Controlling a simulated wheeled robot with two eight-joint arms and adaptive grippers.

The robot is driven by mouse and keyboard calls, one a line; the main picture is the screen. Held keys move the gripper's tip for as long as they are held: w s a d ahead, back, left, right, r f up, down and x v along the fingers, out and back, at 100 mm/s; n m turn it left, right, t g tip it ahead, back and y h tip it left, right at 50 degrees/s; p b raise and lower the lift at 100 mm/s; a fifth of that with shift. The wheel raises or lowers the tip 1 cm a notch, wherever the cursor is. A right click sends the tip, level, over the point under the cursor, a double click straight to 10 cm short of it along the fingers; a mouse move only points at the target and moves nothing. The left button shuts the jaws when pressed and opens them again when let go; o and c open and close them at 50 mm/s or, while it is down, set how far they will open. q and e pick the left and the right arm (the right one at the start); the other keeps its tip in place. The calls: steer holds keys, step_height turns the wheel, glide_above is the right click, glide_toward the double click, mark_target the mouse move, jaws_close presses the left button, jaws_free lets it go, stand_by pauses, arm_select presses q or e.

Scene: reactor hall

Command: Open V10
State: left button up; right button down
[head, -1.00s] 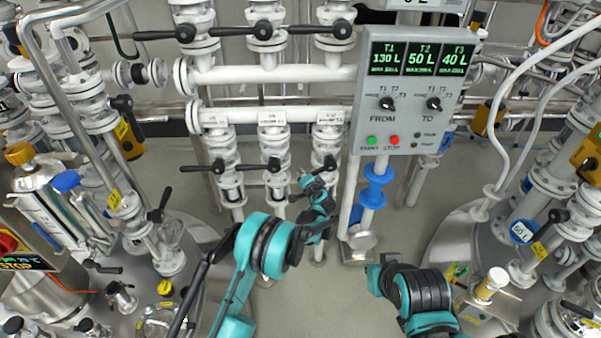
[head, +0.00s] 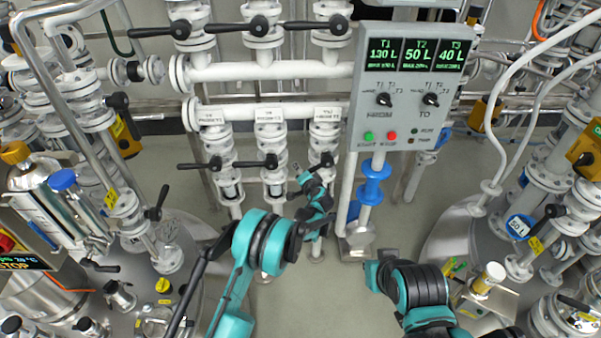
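Three lower valves hang on white vertical pipes under the lower white manifold, each with a small label plate above it. The label print is too blurred for me to read V10 with certainty. The right one of the three (head: 325,160) has a black handle whose end is close to my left gripper (head: 300,174). The left valve (head: 214,163) and middle valve (head: 270,161) have handles lying level and pointing left. My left gripper is small and dark here; its fingers and any contact with the handle are unclear. My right arm shows at lower right, but its gripper is not visible.
A grey control panel (head: 410,85) with tank readouts, knobs and buttons stands right of the valves. Three upper valves (head: 260,27) with black handles sit above. Steel tanks and pipework flank both sides. Bare floor (head: 320,300) lies between my arms.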

arm_select(q)
steer(key=v, duration=1.2)
steer(key=shift+f, duration=0.1)
